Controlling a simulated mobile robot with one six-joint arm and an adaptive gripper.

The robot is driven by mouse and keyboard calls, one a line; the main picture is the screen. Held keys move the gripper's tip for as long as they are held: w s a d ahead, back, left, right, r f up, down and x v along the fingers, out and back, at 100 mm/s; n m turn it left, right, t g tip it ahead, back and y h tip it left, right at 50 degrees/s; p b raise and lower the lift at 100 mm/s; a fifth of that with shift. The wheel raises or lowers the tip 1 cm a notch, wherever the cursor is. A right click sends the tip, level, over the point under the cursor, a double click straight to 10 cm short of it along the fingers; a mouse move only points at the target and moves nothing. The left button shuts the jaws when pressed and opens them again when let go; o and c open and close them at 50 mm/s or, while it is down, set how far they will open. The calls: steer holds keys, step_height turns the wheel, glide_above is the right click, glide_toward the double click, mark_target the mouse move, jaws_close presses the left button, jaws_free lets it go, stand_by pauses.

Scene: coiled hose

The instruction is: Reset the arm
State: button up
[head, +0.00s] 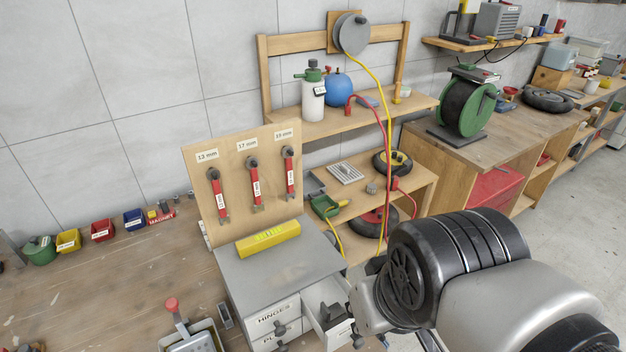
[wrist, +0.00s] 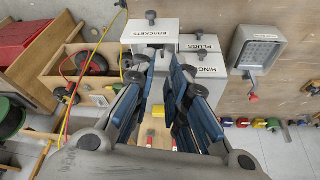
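My arm (head: 470,265) reaches in from the lower right in the head view. My gripper (head: 358,318) is beside the grey drawer cabinet (head: 280,270), partly hidden by my arm's wrist. In the wrist view, my gripper (wrist: 163,68) has its two blue-padded fingers apart, with a gap between them. I see nothing held in the gap. A drawer (head: 328,318) of the cabinet stands pulled out near my gripper, with dark parts inside. The labels BRACKETS (wrist: 167,34), HINGES and PLUGS show in the wrist view.
A yellow hose (head: 383,120) hangs from a wall reel (head: 352,35) and runs down behind my arm. A tool board with red wrenches (head: 255,183) stands behind the cabinet. A yellow level (head: 267,239) lies on its top. A green reel (head: 467,105) stands on the right bench.

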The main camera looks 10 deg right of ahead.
steer(key=shift+s+d, duration=0.1)
steer(key=shift+s, duration=0.55)
steer(key=shift+c, duration=0.2)
stand_by(0.8)
